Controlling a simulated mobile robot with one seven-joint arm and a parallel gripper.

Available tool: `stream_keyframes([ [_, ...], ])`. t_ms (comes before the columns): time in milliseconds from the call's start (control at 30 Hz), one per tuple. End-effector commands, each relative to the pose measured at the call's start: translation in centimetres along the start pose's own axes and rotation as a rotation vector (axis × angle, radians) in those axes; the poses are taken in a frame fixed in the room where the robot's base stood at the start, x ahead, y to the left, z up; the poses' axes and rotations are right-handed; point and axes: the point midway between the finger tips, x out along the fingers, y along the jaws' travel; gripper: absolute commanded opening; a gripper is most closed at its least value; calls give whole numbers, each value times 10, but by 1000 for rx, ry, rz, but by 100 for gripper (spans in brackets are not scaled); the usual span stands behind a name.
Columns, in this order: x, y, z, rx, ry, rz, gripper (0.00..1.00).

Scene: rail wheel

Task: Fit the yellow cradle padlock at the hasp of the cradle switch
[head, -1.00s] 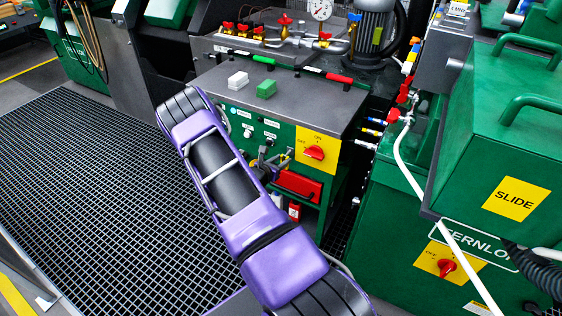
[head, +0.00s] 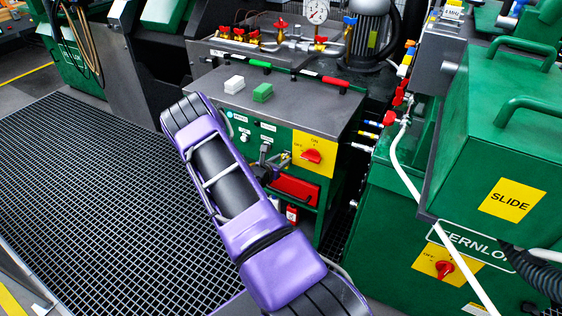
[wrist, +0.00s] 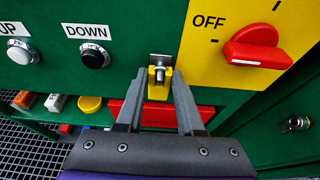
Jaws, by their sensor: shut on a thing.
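The yellow padlock (wrist: 158,88) is between the fingertips of my gripper (wrist: 159,80) in the wrist view, upright with its shackle up. A small metal tab (wrist: 160,59), apparently the hasp, shows at the shackle on the green panel. I cannot tell whether the shackle passes through it. The cradle switch (wrist: 255,46) has a red handle on a yellow plate, right of the padlock; its handle points left, by the OFF mark. In the head view the switch (head: 311,156) shows clearly. My gripper (head: 268,162) is partly hidden there behind my arm.
A black DOWN button (wrist: 93,56) and a white UP button (wrist: 20,52) sit left on the panel. A red box (wrist: 170,114) lies below and behind my fingers. A shelf (wrist: 40,110) holds small items at lower left. A white hose (head: 425,200) hangs right.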

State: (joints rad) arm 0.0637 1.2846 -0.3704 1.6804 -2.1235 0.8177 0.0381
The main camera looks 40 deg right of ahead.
Motion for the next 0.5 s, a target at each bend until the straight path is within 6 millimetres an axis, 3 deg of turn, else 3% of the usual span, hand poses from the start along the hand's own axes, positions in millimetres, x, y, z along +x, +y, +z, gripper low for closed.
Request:
stream_keyframes([
  [300, 4, 0, 2, 0, -1, 1, 0],
  [333, 4, 0, 2, 0, -1, 1, 42],
  [500, 4, 0, 2, 0, -1, 1, 72],
])
